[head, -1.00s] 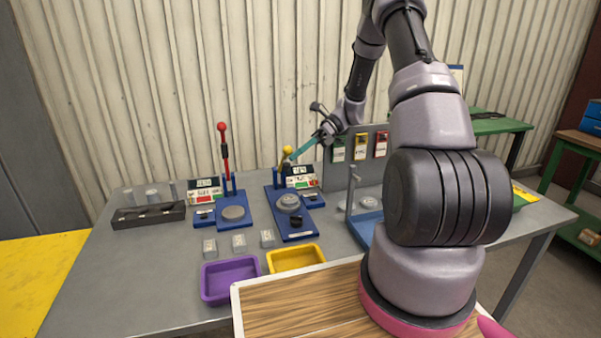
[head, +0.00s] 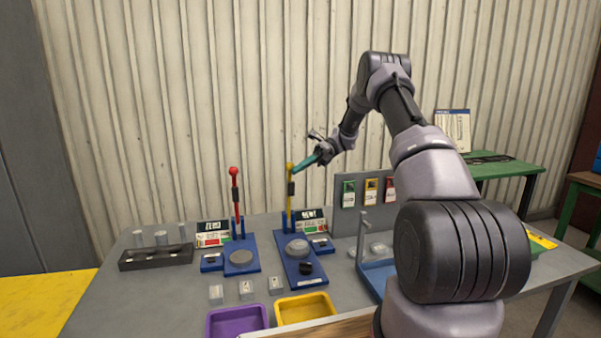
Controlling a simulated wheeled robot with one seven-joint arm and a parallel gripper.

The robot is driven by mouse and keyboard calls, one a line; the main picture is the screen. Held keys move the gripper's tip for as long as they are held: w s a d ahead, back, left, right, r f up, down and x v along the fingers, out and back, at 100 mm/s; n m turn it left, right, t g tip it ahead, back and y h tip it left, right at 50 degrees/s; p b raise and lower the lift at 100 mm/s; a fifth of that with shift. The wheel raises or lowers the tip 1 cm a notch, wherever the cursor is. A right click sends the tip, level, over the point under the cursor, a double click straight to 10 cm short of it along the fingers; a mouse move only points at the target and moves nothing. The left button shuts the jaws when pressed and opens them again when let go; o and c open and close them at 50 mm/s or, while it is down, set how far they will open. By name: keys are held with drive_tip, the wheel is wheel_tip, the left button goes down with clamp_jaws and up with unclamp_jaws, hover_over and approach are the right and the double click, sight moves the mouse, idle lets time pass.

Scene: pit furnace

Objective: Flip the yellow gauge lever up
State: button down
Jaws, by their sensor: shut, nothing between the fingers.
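The yellow gauge lever (head: 290,190) stands upright at the back of the right-hand blue gauge base (head: 302,267). It has a yellow knob on top and a dark sleeve partway down. My gripper (head: 298,169), with teal fingers, is shut and empty. Its fingertips are at the right side of the lever's top; I cannot tell whether they touch it. A round grey disc (head: 298,247) sits on the base.
A similar gauge with an upright red lever (head: 235,190) stands to the left. A grey panel (head: 346,212) with coloured tags is to the right. A purple bin (head: 238,321) and a yellow bin (head: 305,309) are at the front. A dark rack (head: 156,257) is far left.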

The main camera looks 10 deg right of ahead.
drive_tip(key=shift+w+r, duration=0.25)
drive_tip(key=shift+r, duration=0.05)
drive_tip(key=v, duration=1)
drive_tip(key=shift+d, duration=0.4)
drive_tip(key=shift+f, duration=0.2)
drive_tip(key=s+a+r+n+t+h, duration=0.2)
drive_tip(key=s+a+r+n+h, duration=0.3)
drive_tip(key=s+r, duration=0.4)
drive_tip(key=s+a+r+n+t+h, duration=0.3)
drive_tip(key=s+r+n, duration=0.3)
drive_tip(key=s+r, duration=0.3)
drive_tip(key=s+n+t+h, duration=0.3)
drive_tip(key=s+n+t, duration=0.5)
drive_tip(key=s, duration=1.3)
drive_tip(key=shift+n+t, duration=0.3)
drive_tip(key=shift+n, duration=0.5)
